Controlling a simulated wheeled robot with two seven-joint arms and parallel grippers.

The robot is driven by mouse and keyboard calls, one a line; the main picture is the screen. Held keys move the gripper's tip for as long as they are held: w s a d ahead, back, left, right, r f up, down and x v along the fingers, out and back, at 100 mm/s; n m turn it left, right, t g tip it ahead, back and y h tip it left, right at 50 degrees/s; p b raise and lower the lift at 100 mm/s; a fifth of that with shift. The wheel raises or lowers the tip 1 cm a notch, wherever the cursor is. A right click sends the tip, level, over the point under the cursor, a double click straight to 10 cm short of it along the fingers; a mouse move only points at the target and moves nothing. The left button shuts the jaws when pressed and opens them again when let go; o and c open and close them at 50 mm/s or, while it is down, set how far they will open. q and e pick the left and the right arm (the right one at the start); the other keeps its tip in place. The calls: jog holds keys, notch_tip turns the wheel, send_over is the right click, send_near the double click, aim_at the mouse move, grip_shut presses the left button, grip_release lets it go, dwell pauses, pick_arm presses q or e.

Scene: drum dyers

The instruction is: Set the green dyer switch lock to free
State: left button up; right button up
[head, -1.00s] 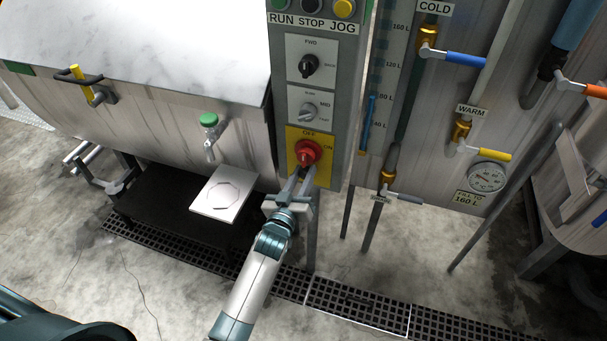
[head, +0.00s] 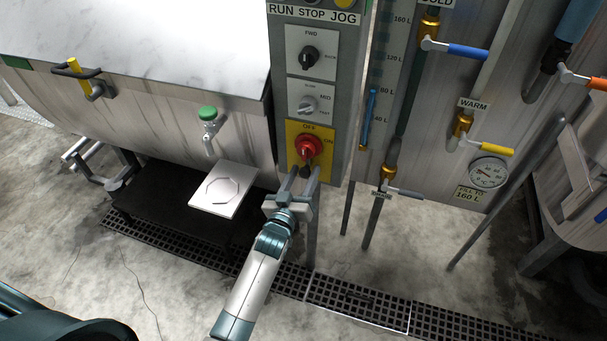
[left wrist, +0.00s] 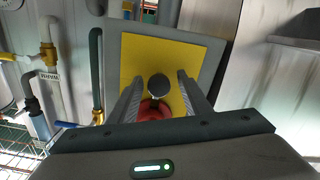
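The red round switch (head: 309,147) sits on a yellow plate (head: 291,137) marked OFF at the top and ON at the right, low on the grey control panel. A small dark piece shows just below the red knob. In the left wrist view a dark round piece (left wrist: 159,84) stands in front of the red knob (left wrist: 153,109) on the yellow plate (left wrist: 190,60). My left gripper (head: 303,174) is open just below the knob. In the left wrist view its fingers (left wrist: 159,88) stand apart on either side of the dark piece, with visible gaps. My right gripper is out of view.
A green-capped valve (head: 208,116) and white octagon-marked plate (head: 224,190) are left. Pipes with a blue lever (head: 467,52) and yellow lever (head: 497,149) stand right. A floor grate (head: 357,304) runs below.

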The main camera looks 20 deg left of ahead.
pick_arm(q)
jog(key=shift+s, duration=0.1)
jog(key=shift+s, duration=0.5)
jog(key=s+b, duration=0.3)
jog(key=s, duration=1.3)
jog(key=shift+a, duration=0.3)
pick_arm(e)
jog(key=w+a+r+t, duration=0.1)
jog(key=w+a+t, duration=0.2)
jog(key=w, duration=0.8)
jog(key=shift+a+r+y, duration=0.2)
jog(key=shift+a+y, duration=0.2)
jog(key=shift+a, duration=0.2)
pick_arm(q)
jog(key=shift+s, duration=0.1)
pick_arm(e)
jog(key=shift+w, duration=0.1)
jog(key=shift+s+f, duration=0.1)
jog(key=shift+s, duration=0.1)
